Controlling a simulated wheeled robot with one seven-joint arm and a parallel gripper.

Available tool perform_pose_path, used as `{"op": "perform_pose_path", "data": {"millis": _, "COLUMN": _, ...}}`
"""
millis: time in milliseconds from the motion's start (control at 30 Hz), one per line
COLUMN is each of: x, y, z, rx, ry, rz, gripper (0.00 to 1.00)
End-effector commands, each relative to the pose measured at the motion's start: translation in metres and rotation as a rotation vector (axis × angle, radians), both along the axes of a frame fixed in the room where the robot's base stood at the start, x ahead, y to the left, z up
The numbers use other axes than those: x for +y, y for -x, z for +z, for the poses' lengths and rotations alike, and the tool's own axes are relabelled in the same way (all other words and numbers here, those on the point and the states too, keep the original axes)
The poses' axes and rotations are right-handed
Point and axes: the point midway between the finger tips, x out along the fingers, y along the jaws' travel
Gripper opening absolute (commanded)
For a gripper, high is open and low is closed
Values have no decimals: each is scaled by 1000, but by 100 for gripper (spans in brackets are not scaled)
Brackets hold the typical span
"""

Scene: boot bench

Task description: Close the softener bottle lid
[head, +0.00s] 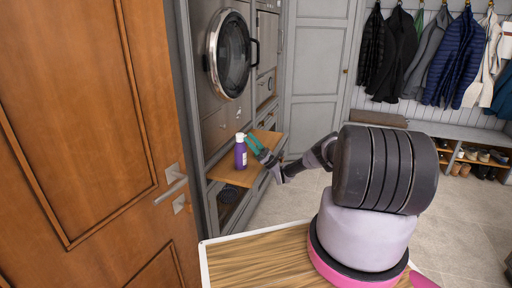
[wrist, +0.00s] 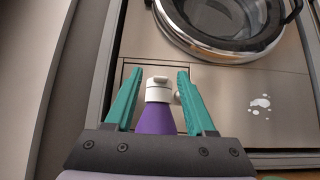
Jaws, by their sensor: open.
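The softener bottle (head: 240,155) is purple with a white top and stands upright on the pull-out wooden shelf. In the wrist view the bottle (wrist: 156,122) shows its white cap (wrist: 159,94) between my fingers. A small white piece juts from the cap's right side, close to the right finger; I cannot tell for sure whether this is the lid. My gripper (head: 252,142) has teal fingers and is just right of the bottle's top. In the wrist view my gripper (wrist: 159,76) is open, with one finger on each side of the cap.
The wooden shelf (head: 232,177) sticks out below a round-doored washer (head: 230,55). A brown door (head: 85,130) with a metal handle stands at the left. Coats (head: 440,55) hang above a shoe bench (head: 450,140) at the back right. The floor between is clear.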

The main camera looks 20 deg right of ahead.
Motion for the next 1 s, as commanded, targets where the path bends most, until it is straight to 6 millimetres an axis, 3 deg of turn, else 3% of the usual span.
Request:
{"op": "perform_pose_path", "data": {"millis": 367, "x": -45, "y": 32, "z": -58, "rx": 1, "ry": 3, "rz": -3, "gripper": 55}}
{"op": "perform_pose_path", "data": {"millis": 1000, "x": -58, "y": 40, "z": -72, "rx": -3, "ry": 2, "rz": -1, "gripper": 55}}
